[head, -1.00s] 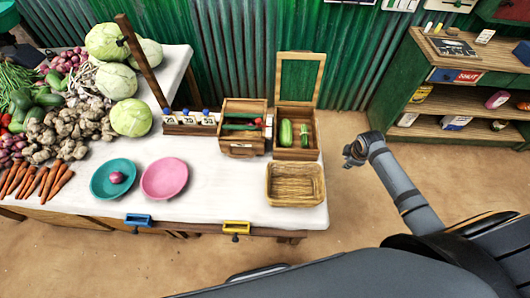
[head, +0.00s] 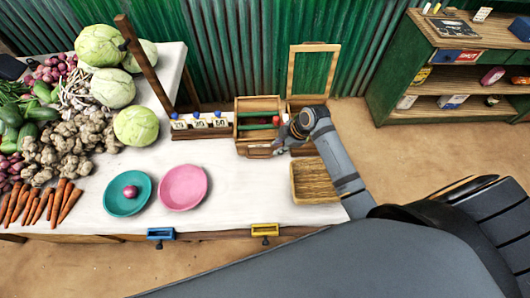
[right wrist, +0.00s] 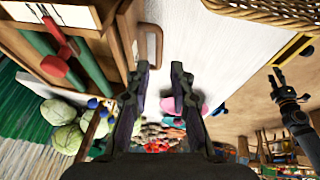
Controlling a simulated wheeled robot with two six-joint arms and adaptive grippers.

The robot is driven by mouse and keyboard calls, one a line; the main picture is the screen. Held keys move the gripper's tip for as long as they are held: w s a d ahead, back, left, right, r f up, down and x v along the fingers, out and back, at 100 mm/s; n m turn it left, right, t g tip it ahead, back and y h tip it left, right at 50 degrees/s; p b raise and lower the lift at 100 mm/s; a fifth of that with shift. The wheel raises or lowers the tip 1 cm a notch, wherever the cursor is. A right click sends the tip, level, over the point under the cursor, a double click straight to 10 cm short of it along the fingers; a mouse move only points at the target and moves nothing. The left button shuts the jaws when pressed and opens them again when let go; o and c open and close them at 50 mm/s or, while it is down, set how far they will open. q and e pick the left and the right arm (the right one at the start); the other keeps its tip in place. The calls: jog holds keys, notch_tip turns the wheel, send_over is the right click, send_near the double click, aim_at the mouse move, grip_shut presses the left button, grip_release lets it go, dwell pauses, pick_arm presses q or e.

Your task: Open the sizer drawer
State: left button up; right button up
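The sizer is a small open-topped wooden box (head: 258,108) at the table's back right, with green bars inside. Its front has a pull handle (head: 260,150), which also shows as a loop in the right wrist view (right wrist: 157,42). The drawer looks shut. My right gripper (head: 283,141) is just right of the sizer's front corner. In the right wrist view its two fingers (right wrist: 160,88) are apart with nothing between them, and the handle lies just beyond them, apparently untouched. A dark jointed arm end, seemingly my left gripper (right wrist: 280,85), shows small in that view; its fingers are unclear.
A lidded wooden box (head: 312,72) stands behind my right arm. A wicker basket (head: 312,182) is in front of it. A pink bowl (head: 183,187) and a teal bowl (head: 128,194) sit to the left. Numbered blocks (head: 200,121) stand beside the sizer.

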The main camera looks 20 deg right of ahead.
aim_at(264, 156)
jog(key=x, duration=0.4)
jog(key=a+x, duration=0.1)
jog(key=x, duration=0.3)
jog(key=shift+w, duration=0.25)
jog(key=shift+f, duration=0.4)
jog(key=shift+c, duration=1.8)
pick_arm(q)
jog(key=shift+w+a+r, duration=0.15)
jog(key=shift+a+r, duration=0.1)
jog(key=shift+a, duration=0.25)
pick_arm(e)
grip_shut()
pick_arm(q)
jog(key=shift+w+a, duration=0.1)
jog(key=shift+a, duration=0.1)
